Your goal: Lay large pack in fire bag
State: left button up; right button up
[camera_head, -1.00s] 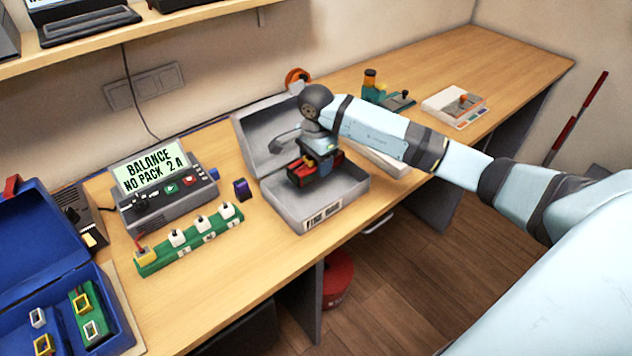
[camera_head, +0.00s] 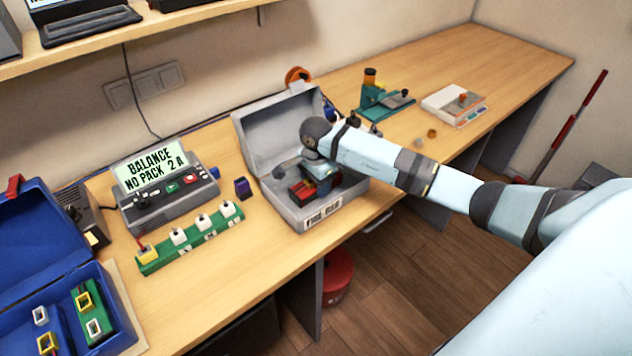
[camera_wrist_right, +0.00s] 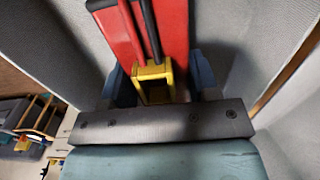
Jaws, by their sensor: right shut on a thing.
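My right gripper (camera_head: 322,182) is shut on the pack, down inside the open grey fire bag (camera_head: 322,224). The bag's lid (camera_head: 275,125) stands up at the back. In the wrist view, grey bag walls (camera_wrist_right: 240,30) surround the pack. The arm hides part of the bag, and I cannot tell whether the pack touches its floor. My left gripper is not in view.
A charger (camera_head: 165,195) reading "BALANCE NO PACK 2 A" and a green balance board (camera_head: 190,238) stand left of the bag. A small purple block (camera_head: 242,188) is close to its left side. A blue case (camera_head: 40,250) lies open at far left.

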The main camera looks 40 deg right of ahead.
jog(key=o, duration=1.4)
jog(key=shift+f, duration=0.1)
jog(key=shift+c, duration=0.2)
jog(key=shift+r, duration=0.45)
notch_tip(320, 180, up, 12)
jog(key=shift+f+b, duration=0.25)
jog(key=shift+b, duration=0.45)
